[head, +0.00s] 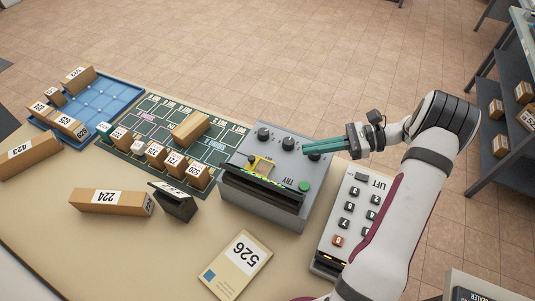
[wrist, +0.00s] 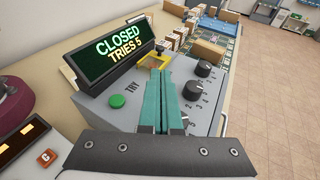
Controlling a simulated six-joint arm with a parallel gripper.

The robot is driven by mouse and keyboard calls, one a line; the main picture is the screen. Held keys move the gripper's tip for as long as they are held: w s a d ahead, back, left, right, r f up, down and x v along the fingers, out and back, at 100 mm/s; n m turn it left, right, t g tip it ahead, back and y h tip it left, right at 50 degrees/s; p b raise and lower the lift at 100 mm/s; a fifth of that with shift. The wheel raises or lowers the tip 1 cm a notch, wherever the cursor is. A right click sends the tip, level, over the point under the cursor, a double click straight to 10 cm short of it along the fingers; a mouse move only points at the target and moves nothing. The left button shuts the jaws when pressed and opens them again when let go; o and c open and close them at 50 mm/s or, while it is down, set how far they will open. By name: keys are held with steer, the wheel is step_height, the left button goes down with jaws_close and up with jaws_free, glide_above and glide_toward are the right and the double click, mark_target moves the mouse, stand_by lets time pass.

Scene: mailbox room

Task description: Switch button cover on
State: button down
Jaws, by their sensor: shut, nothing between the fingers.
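A grey control box (head: 240,190) stands on the table with a round green button (head: 304,186) marked TRY. The button (wrist: 118,101) shows uncovered in the wrist view. A yellow frame-like piece (head: 264,167) is on the box top, left of the button in the head view; I cannot tell if it is the button cover. It is partly hidden behind my fingers in the wrist view (wrist: 153,62). My gripper (head: 306,147) has teal fingers, shut and empty, above the box's dial side. They pass beside the button in the wrist view, apart from it.
Black dials (head: 263,134) line the box's far edge. A display (wrist: 116,47) reads CLOSED, TRIES 5. A LIFT keypad (head: 352,212) stands to the right. A green board (head: 146,128) with small boxes, a blue tray (head: 101,103) and parcel 526 (head: 235,265) lie around.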

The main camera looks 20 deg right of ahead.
mark_target(255, 158)
steer(key=x, duration=1.1)
steer(key=shift+a, duration=0.25)
steer(key=shift+w, duration=0.1)
steer(key=shift+w+a, duration=1.9)
steer(key=shift+a, duration=0.05)
steer(key=v, duration=1.4)
steer(key=shift+d+f, duration=0.1)
steer(key=shift+d, duration=0.05)
